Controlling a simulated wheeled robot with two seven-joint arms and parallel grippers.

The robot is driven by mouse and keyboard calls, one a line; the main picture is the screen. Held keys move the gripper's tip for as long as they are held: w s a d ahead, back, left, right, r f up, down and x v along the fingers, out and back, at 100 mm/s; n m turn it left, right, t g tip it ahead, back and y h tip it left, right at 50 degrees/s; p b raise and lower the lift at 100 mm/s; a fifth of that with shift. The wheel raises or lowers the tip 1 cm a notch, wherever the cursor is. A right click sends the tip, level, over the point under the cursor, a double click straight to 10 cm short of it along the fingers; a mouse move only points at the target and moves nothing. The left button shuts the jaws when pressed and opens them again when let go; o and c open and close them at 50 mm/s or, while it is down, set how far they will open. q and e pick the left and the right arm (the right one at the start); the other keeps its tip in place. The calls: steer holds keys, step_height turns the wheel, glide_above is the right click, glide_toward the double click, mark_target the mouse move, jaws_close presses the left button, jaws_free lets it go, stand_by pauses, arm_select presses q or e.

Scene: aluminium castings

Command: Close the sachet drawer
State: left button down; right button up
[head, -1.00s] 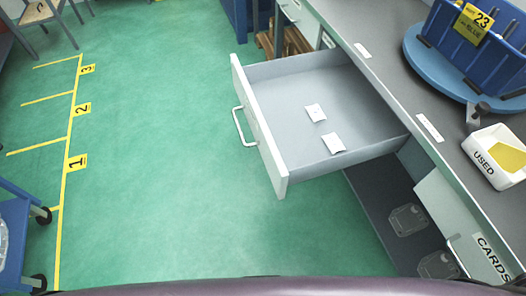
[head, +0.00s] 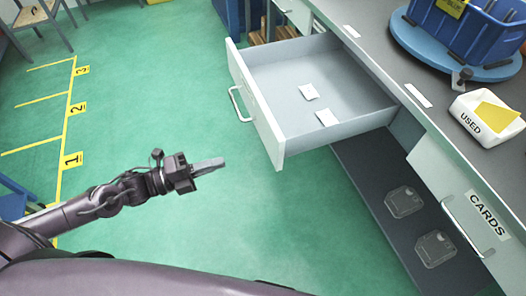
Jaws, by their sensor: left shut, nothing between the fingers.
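The sachet drawer (head: 258,120) is pulled far out of the grey bench, with its white front facing left. Its bar handle (head: 237,103) is on that front. Two small white sachets (head: 309,92) lie flat inside on the drawer floor. My left gripper (head: 222,163) is shut and empty. It points right, over the green floor, to the left of the drawer front's near end and apart from it. My right gripper is not in view.
The bench top (head: 395,65) carries a blue bin (head: 465,28) on a round blue stand and a white USED tray (head: 486,118). A CARDS drawer (head: 465,200) is at lower right. Green floor left of the drawer is clear.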

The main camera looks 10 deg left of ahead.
mark_target(272, 147)
arm_select(q)
steer(key=x, duration=1)
steer(key=shift+w+d, duration=0.25)
steer(key=shift+w, duration=0.1)
steer(key=shift+w+d, duration=0.35)
steer(key=shift+d, duration=0.2)
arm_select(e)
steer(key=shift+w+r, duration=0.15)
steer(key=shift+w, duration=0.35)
